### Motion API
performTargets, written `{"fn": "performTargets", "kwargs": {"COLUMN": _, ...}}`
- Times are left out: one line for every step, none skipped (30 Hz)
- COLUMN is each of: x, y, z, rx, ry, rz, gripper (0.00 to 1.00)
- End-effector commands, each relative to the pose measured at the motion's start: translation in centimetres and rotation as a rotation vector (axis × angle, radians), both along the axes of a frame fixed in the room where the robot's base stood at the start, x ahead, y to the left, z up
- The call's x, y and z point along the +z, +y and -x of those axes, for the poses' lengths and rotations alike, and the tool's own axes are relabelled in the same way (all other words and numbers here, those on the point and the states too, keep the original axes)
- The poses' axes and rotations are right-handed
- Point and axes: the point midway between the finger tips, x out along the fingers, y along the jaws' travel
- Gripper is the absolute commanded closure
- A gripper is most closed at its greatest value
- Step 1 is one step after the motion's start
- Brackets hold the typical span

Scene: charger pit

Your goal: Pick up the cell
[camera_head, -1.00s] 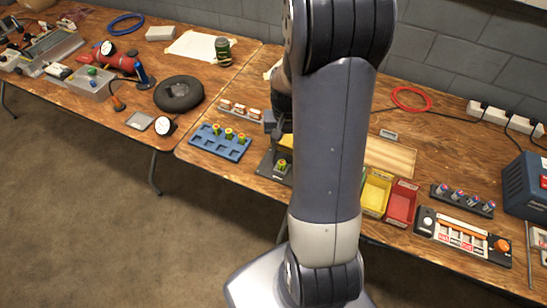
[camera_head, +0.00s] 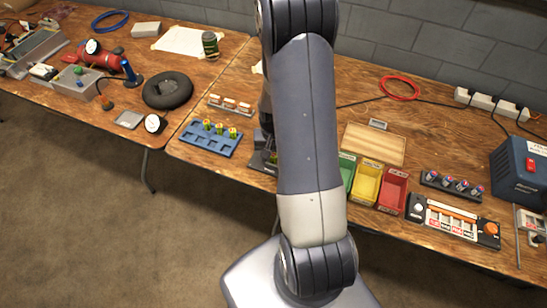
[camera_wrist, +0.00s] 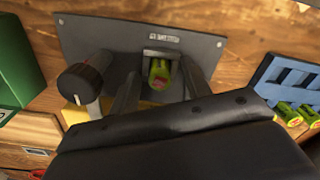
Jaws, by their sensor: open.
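A green cell (camera_wrist: 160,72) with a reddish end sits in the holder of a dark grey tester plate (camera_wrist: 100,35) in the wrist view. My gripper (camera_wrist: 163,92) is open, with one dark finger on each side of the cell. I cannot tell whether the fingers touch it. In the head view the tester plate (camera_head: 257,161) is mostly hidden behind my arm, and its cell is hidden too. Several-pocketed blue tray (camera_head: 211,138) holds three yellow-green cells (camera_head: 220,129) to the left of the tester; some also show in the wrist view (camera_wrist: 292,113).
A black knob (camera_wrist: 86,80) stands on the plate close to the left finger. Green (camera_head: 347,170), yellow (camera_head: 367,184) and red (camera_head: 393,190) bins stand right of my arm. A wooden board (camera_head: 375,145) lies behind them. A small rack (camera_head: 230,105) stands behind the blue tray.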

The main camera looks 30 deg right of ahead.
Motion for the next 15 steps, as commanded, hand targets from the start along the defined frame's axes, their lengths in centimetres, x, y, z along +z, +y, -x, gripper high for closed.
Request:
{"fn": "performTargets", "kwargs": {"x": 0.01, "y": -0.01, "z": -0.02, "rx": 0.000, "ry": -0.001, "rz": 0.000, "gripper": 0.54}}
{"fn": "performTargets", "kwargs": {"x": 0.02, "y": -0.01, "z": -0.02, "rx": 0.000, "ry": -0.001, "rz": 0.000, "gripper": 0.54}}
{"fn": "performTargets", "kwargs": {"x": 0.02, "y": -0.01, "z": -0.02, "rx": 0.000, "ry": -0.001, "rz": 0.000, "gripper": 0.54}}
{"fn": "performTargets", "kwargs": {"x": 0.02, "y": -0.01, "z": -0.02, "rx": 0.000, "ry": -0.001, "rz": 0.000, "gripper": 0.55}}
{"fn": "performTargets", "kwargs": {"x": 0.03, "y": -0.01, "z": -0.02, "rx": 0.000, "ry": -0.001, "rz": 0.000, "gripper": 0.57}}
{"fn": "performTargets", "kwargs": {"x": 0.03, "y": -0.01, "z": -0.02, "rx": 0.000, "ry": -0.001, "rz": 0.000, "gripper": 0.61}}
{"fn": "performTargets", "kwargs": {"x": 0.03, "y": -0.01, "z": -0.02, "rx": 0.000, "ry": -0.001, "rz": 0.000, "gripper": 0.63}}
{"fn": "performTargets", "kwargs": {"x": 0.04, "y": -0.01, "z": -0.02, "rx": 0.000, "ry": -0.001, "rz": 0.000, "gripper": 0.66}}
{"fn": "performTargets", "kwargs": {"x": 0.04, "y": -0.01, "z": -0.02, "rx": 0.000, "ry": -0.001, "rz": 0.000, "gripper": 0.69}}
{"fn": "performTargets", "kwargs": {"x": 0.04, "y": -0.01, "z": -0.02, "rx": 0.000, "ry": -0.001, "rz": 0.000, "gripper": 0.71}}
{"fn": "performTargets", "kwargs": {"x": 0.04, "y": -0.01, "z": -0.02, "rx": 0.000, "ry": -0.001, "rz": 0.000, "gripper": 0.74}}
{"fn": "performTargets", "kwargs": {"x": 0.05, "y": -0.01, "z": -0.02, "rx": 0.000, "ry": -0.001, "rz": 0.000, "gripper": 0.77}}
{"fn": "performTargets", "kwargs": {"x": 0.05, "y": -0.01, "z": -0.02, "rx": 0.000, "ry": -0.001, "rz": 0.000, "gripper": 0.80}}
{"fn": "performTargets", "kwargs": {"x": 0.05, "y": -0.01, "z": -0.02, "rx": 0.000, "ry": -0.001, "rz": 0.000, "gripper": 0.82}}
{"fn": "performTargets", "kwargs": {"x": 0.05, "y": -0.01, "z": -0.02, "rx": 0.000, "ry": -0.001, "rz": 0.000, "gripper": 0.85}}
